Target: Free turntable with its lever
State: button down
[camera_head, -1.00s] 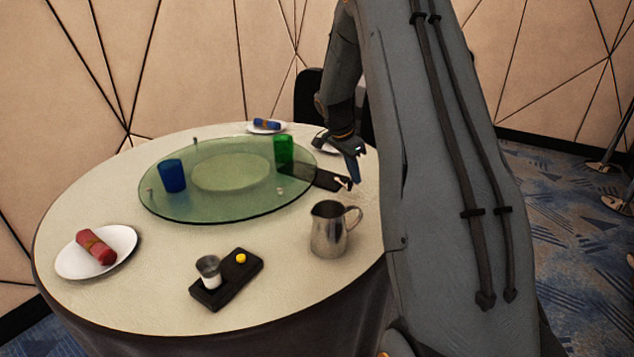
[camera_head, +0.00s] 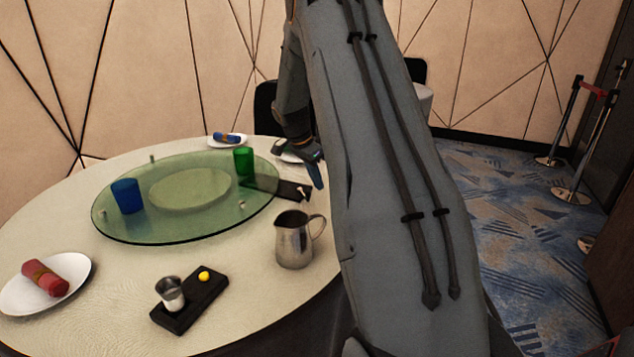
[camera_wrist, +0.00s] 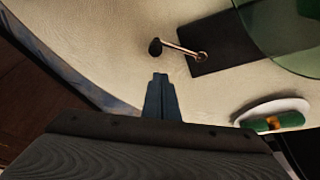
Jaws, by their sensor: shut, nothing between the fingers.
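The round green glass turntable (camera_head: 120,222) lies on the table and bears a blue cup (camera_head: 127,196) and a green cup (camera_head: 243,161). A black plate (camera_head: 262,184) reaches out from under its right edge. The lever (camera_head: 303,192), a thin copper rod with a dark knob, sits at the plate's outer end. In the wrist view the lever (camera_wrist: 180,48) points left from its pivot on the plate, its knob beyond the plate's edge. My gripper (camera_head: 318,183) is shut and empty, just right of the lever. In the wrist view my gripper's fingertips (camera_wrist: 160,77) are below the knob, apart from it.
A metal pitcher (camera_head: 293,243) stands in front of the lever. A black tray (camera_head: 190,309) with a small metal cup (camera_head: 170,292) and yellow button (camera_head: 204,276) lies nearer. A plate with a red napkin (camera_head: 45,278) is left. A green napkin (camera_wrist: 285,121) lies near my gripper.

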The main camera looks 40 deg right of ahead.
jog(key=d, duration=0.2)
jog(key=s+d, duration=0.1)
jog(key=d, duration=0.1)
jog(key=shift+d+r, duration=0.15)
jog(key=shift+r, duration=0.05)
jog(key=b+v, duration=0.1)
jog(key=v, duration=0.9)
jog(key=shift+w, duration=0.35)
jog(key=shift+s+f, duration=0.1)
jog(key=shift+f, duration=0.05)
